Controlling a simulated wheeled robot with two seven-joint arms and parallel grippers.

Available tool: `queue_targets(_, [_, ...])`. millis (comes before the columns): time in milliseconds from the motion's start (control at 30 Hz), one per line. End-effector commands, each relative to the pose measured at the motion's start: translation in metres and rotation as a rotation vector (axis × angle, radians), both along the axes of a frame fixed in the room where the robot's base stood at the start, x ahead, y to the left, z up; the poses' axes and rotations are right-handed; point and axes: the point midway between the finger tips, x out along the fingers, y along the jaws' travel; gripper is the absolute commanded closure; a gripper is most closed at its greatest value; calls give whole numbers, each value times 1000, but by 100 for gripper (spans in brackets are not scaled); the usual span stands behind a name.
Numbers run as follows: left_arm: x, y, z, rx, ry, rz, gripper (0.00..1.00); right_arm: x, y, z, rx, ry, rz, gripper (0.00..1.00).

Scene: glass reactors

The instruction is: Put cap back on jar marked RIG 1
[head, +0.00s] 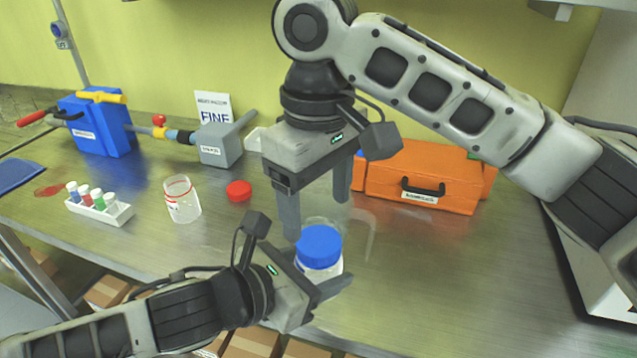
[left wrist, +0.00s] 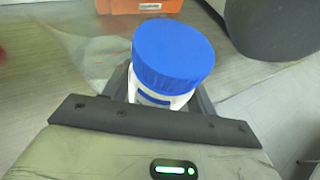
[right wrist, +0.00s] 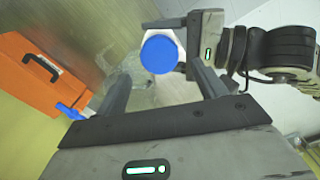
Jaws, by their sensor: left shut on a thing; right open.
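A white jar (head: 335,268) with a blue cap (head: 319,246) on its top is held upright by my left gripper (head: 322,282), which is shut around its body. In the left wrist view the blue cap (left wrist: 173,54) looks level on the jar, which has blue marks. My right gripper (head: 316,212) is open and empty, pointing down above and behind the blue cap. The right wrist view shows the cap (right wrist: 159,54) beyond the fingertips. A clear jar with red marks (head: 182,200) stands uncapped; a red cap (head: 239,190) lies beside it. I cannot read either jar's marking.
A rack of small tubes (head: 100,209) stands left of the clear jar. A blue box (head: 97,125), a grey device (head: 214,145) and an orange case (head: 424,176) stand at the back. A transparent glass object (right wrist: 128,66) is near the held jar. The right part of the table is clear.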

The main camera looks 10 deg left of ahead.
Motion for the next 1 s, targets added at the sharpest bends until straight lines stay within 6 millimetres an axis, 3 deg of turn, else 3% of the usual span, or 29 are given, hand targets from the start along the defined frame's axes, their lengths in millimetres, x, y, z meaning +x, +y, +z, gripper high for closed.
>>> queue_targets(300, [0, 0, 1, -1, -2, 0, 100, 1, -1, 17, 0, 2, 771, 30])
queue_targets(500, [0, 0, 1, -1, -2, 0, 100, 1, -1, 23, 2, 4, 1077, 30])
queue_targets(667, [0, 0, 1, -1, -2, 0, 100, 1, -1, 25, 3, 3, 1174, 30])
queue_targets(1000, [0, 0, 1, -1, -2, 0, 100, 1, -1, 24, 4, 4, 1183, 30])
